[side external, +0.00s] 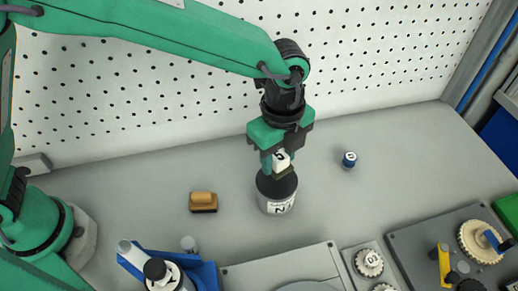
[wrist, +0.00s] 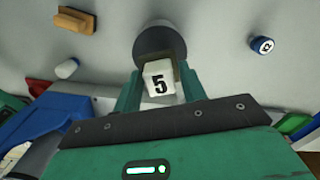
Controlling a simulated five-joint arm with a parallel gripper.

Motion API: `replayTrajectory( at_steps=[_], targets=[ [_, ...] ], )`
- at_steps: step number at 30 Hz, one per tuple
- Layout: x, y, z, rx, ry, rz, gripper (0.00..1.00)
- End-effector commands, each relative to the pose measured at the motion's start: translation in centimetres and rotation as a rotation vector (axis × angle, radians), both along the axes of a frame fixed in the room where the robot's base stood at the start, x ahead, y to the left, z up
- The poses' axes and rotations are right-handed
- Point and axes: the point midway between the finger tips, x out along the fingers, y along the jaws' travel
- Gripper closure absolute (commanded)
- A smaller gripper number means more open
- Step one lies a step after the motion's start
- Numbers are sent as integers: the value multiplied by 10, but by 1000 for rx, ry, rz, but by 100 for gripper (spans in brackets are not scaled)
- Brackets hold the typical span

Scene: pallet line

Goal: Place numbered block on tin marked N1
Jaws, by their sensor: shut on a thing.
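The numbered block (wrist: 160,82) is white with a black 5 on its face. It is between the fingers of my gripper (wrist: 160,90), which is shut on it. In the side external view the block (side external: 281,160) shows partly behind a finger of my gripper (side external: 277,165). The tin (side external: 278,205) is grey with a dark top and a white label that seems to read N1, turned on its side. The block is at or just above the tin's top; I cannot tell whether they touch. In the wrist view the tin (wrist: 160,42) is just beyond the block.
A wooden-handled brush (side external: 203,202) lies left of the tin. A small blue and white cylinder (side external: 349,159) stands to the right. A blue holder (side external: 195,270), a grey plate (side external: 290,268) and a gear board (side external: 420,245) fill the front. The bench around the tin is clear.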

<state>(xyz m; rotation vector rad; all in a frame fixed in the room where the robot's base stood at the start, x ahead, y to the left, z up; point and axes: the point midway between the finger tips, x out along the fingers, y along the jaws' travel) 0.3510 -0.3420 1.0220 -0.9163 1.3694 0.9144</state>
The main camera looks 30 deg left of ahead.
Motion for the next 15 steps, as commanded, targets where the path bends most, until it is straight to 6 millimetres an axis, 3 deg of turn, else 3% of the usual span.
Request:
replayTrajectory(
  at_steps=[9,15],
  targets=[
    [-1,0,-32,2,1,0,83],
    [0,0,-38,0,0,0,83]
  ],
)
